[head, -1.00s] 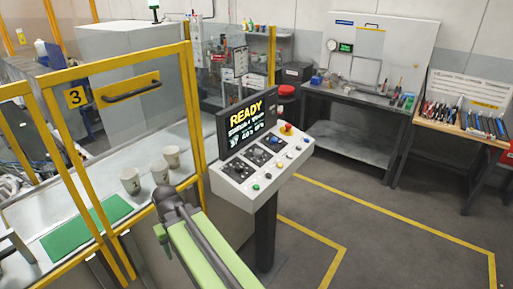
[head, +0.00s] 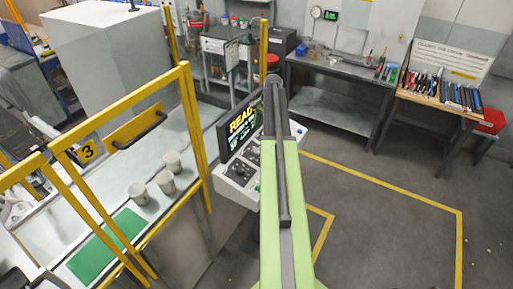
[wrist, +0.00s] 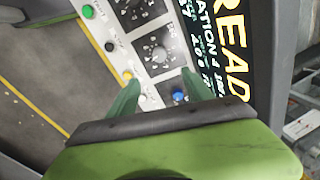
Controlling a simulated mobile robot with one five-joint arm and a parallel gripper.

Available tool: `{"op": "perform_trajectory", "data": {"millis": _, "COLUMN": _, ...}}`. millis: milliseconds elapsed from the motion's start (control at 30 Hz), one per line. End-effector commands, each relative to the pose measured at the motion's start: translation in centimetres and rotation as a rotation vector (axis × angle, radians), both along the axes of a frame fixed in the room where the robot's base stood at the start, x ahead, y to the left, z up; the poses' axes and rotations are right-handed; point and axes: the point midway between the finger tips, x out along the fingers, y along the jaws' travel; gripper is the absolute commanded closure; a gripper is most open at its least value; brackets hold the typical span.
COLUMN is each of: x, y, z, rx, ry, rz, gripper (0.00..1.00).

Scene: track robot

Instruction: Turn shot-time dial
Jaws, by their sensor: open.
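The control panel (head: 236,172) stands on a post in the head view, with its screen (head: 241,126) reading "READ…" and the rest covered by my arm. In the wrist view, a round dial (wrist: 160,53) with a scale around it sits on a dark plate.
A blue button (wrist: 179,96) is near the right finger, and a yellow button (wrist: 127,75) is by the left finger. A green button (wrist: 88,11) and a black one (wrist: 109,46) are farther off. A yellow-framed guard (head: 190,130) stands left; open floor (head: 390,210) lies right.

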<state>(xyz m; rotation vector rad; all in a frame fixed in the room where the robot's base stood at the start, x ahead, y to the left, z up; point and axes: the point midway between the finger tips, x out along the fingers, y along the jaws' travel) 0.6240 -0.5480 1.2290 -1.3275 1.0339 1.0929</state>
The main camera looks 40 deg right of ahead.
Motion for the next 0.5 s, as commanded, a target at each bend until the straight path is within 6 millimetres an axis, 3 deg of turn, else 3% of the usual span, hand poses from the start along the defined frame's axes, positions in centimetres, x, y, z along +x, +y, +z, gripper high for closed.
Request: {"op": "perform_trajectory", "data": {"millis": 500, "x": 1.8, "y": 0.0, "z": -10.2, "rx": -0.001, "ry": 0.001, "rz": 0.000, "gripper": 0.41}}
